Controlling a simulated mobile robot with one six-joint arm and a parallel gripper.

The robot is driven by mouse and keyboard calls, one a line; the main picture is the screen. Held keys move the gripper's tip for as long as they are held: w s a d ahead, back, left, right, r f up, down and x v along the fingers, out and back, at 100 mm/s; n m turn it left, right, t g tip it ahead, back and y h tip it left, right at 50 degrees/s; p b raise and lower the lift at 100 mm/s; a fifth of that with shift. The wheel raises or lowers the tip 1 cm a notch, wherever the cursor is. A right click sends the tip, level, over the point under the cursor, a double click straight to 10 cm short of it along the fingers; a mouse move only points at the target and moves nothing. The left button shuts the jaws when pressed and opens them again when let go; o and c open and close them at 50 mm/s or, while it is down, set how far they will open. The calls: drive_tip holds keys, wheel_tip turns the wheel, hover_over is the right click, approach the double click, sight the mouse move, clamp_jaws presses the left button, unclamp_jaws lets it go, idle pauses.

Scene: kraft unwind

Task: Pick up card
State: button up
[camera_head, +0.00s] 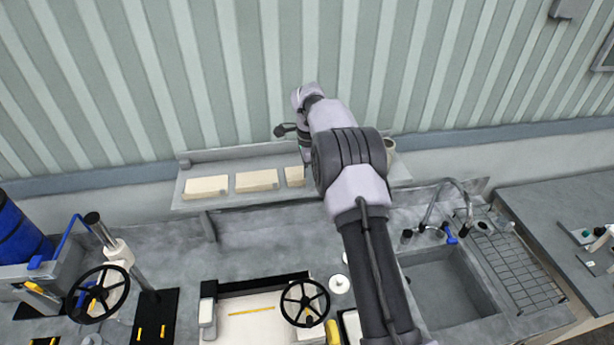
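Several cream, flat rectangular pieces that may be cards lie in a row on a grey wall shelf (225,203). One is at the left (206,187), one in the middle (256,181), and a narrower-looking one (294,176) sits beside my arm, which may hide part of it. I cannot tell whether they are single cards or stacks. My arm reaches up across the picture to the shelf. My gripper (285,130) shows as a small dark shape pointing left, above the right part of the row and seemingly apart from it. Its fingers are too small to read.
A beige cup (389,150) stands at the shelf's right end, close to my arm. Below are a grey counter, a machine with a black handwheel (305,303), a sink (450,285) with a tall tap, and a wire rack (515,265). The striped wall is close behind the shelf.

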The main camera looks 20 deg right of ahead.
clamp_jaws()
drive_tip(key=shift+r, duration=0.1)
